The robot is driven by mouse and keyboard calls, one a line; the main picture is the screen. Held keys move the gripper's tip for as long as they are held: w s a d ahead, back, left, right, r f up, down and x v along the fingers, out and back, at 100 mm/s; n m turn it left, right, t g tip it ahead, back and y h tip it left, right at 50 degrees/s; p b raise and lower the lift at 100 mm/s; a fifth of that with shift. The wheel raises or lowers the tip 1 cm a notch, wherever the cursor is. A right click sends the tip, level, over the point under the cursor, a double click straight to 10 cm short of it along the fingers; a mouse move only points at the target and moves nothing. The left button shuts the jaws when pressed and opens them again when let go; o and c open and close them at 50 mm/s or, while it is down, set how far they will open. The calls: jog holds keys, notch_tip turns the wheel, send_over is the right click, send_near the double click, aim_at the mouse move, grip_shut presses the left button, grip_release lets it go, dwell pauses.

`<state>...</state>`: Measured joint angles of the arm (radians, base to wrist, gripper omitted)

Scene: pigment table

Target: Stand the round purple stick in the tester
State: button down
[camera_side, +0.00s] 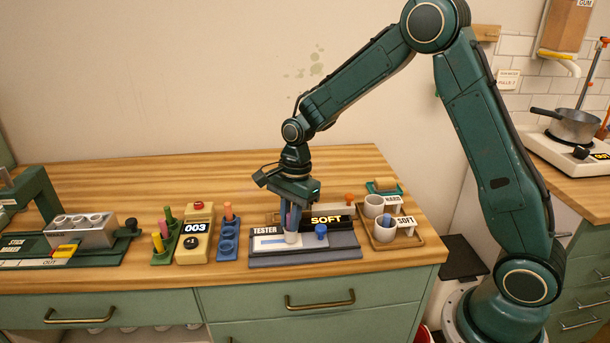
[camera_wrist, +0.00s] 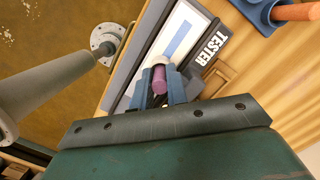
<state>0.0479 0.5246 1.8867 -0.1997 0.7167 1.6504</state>
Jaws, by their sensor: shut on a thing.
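My gripper (camera_side: 290,218) is shut on the round purple stick, right above the tester's left-middle part. In the wrist view the purple stick (camera_wrist: 160,80) sits between the two blue fingers of my gripper (camera_wrist: 160,88). The tester (camera_side: 345,250) is a grey base with a white panel, a TESTER label and a blue knob; it also shows in the wrist view (camera_wrist: 150,42). A pale round holder (camera_side: 291,238) stands on it directly under my fingertips. The stick looks roughly upright. Its lower end is hidden, so I cannot tell whether it is inside the holder.
A black SOFT display (camera_side: 327,219) stands behind the tester. A tray (camera_side: 405,243) with two cups marked HARD and SOFT is to its right. A blue rack (camera_side: 228,243) with an orange stick, a yellow 003 counter (camera_side: 195,245) and a green rack (camera_side: 170,248) stand left.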

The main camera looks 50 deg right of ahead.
jog(key=shift+s+f, duration=0.15)
jog(key=shift+f, duration=0.6)
jog(key=c, duration=1.5)
grip_release()
jog(key=shift+o, duration=0.2)
jog(key=shift+d+r, duration=0.1)
jog(key=shift+r, duration=0.05)
jog(key=shift+o, duration=0.8)
jog(key=shift+r, duration=0.55)
notch_tip(320, 180, up, 14)
jog(key=d, duration=0.1)
jog(key=shift+d, duration=0.4)
